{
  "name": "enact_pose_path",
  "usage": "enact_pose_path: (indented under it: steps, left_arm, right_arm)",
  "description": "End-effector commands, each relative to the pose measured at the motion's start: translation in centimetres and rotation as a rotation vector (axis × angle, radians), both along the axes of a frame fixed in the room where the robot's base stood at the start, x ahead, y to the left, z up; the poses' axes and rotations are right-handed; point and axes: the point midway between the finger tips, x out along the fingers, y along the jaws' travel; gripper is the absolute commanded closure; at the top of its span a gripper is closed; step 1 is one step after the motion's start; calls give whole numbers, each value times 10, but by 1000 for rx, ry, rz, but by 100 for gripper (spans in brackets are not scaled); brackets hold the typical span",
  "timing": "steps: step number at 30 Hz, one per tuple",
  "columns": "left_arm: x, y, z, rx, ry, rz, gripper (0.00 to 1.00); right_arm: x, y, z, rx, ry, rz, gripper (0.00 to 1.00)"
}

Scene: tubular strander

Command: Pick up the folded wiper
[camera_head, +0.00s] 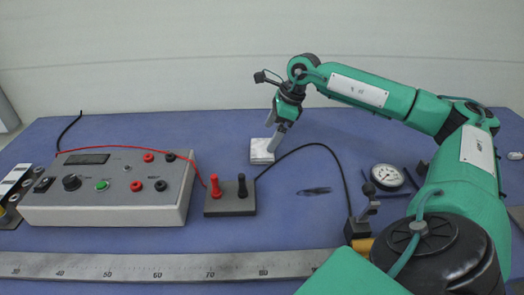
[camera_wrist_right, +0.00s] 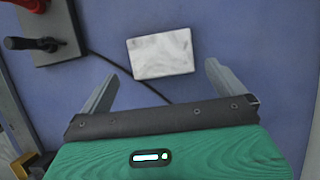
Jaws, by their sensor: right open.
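The folded wiper (camera_head: 261,151) is a small white, faintly marbled rectangular pad lying flat on the blue table. It also shows in the right wrist view (camera_wrist_right: 160,54), uncovered, just beyond the fingertips. My right gripper (camera_head: 275,139) reaches down from the right, with its fingers over the right side of the wiper in the head view. In the wrist view my right gripper (camera_wrist_right: 157,80) is open and empty, its two fingers spread wider than the wiper. The exact height of the fingertips above the table is hard to tell. My left gripper is not in view.
A grey control box (camera_head: 110,188) with a red lead stands at left. A terminal block (camera_head: 229,203) with red and black posts stands near the wiper, its black cable curving right. A dial gauge (camera_head: 388,177) lies at right. A steel ruler (camera_head: 150,266) runs along the front.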

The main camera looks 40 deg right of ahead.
Motion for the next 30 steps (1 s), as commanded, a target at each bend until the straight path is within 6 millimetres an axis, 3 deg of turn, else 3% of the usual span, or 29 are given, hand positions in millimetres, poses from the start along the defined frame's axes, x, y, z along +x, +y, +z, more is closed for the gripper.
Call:
enact_pose_path:
  steps: [12,21,26,30]
  left_arm:
    - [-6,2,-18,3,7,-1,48]
    - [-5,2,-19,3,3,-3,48]
    - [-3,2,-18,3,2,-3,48]
    - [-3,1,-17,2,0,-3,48]
  right_arm:
    - [15,14,-44,1,1,0,0]
    - [17,15,-50,0,-2,-1,0]
    - [17,15,-50,0,-1,0,29]
    - [17,15,-50,0,-1,0,32]
